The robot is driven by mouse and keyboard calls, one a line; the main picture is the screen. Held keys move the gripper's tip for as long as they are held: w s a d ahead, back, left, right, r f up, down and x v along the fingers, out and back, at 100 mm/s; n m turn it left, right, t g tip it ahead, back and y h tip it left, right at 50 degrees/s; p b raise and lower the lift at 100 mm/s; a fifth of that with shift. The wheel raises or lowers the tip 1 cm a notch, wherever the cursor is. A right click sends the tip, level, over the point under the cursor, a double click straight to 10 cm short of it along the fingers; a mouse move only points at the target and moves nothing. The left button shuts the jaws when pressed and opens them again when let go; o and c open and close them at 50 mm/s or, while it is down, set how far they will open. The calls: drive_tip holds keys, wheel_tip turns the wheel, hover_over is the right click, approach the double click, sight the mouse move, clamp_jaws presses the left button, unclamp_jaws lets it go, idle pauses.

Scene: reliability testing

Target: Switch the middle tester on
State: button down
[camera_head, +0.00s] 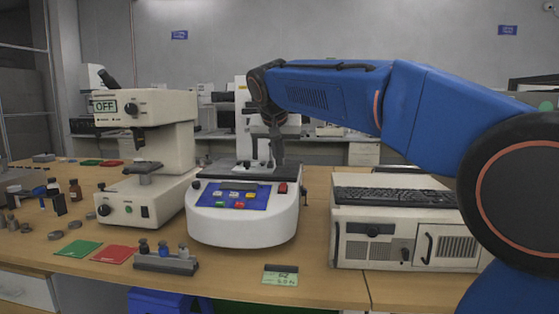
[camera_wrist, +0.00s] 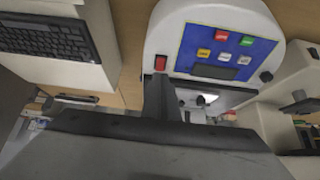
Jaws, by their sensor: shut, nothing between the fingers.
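The middle tester (camera_head: 240,228) is a white rounded machine with a blue button panel (camera_head: 234,195) at its front. Its red rocker switch (camera_head: 283,187) sits right of the panel; I cannot tell which way it is tipped. In the wrist view the tester (camera_wrist: 160,40) is upside down, with the red switch (camera_wrist: 161,63) beside the blue panel (camera_wrist: 225,45) and a dark blank rectangle on it. My gripper (camera_head: 278,160) is shut and empty, pointing down above the tester, just behind the switch. In the wrist view its tips (camera_wrist: 158,80) appear close to the switch; contact cannot be told.
The left tester (camera_head: 150,190) shows OFF on its display. A box-shaped unit with a keyboard (camera_head: 395,196) on top stands at right. Green (camera_head: 79,248) and red (camera_head: 115,254) cards, a weight holder (camera_head: 165,263) and small bottles lie on the wooden table (camera_head: 225,270).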

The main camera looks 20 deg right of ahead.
sight(284, 185)
drive_tip(key=shift+w+r+t, duration=0.2)
drive_tip(key=shift+w+t, duration=0.2)
drive_tip(key=shift+t, duration=0.2)
drive_tip(key=x, duration=1.4)
drive_tip(key=shift+d, duration=0.3)
drive_tip(key=shift+w+d, duration=0.1)
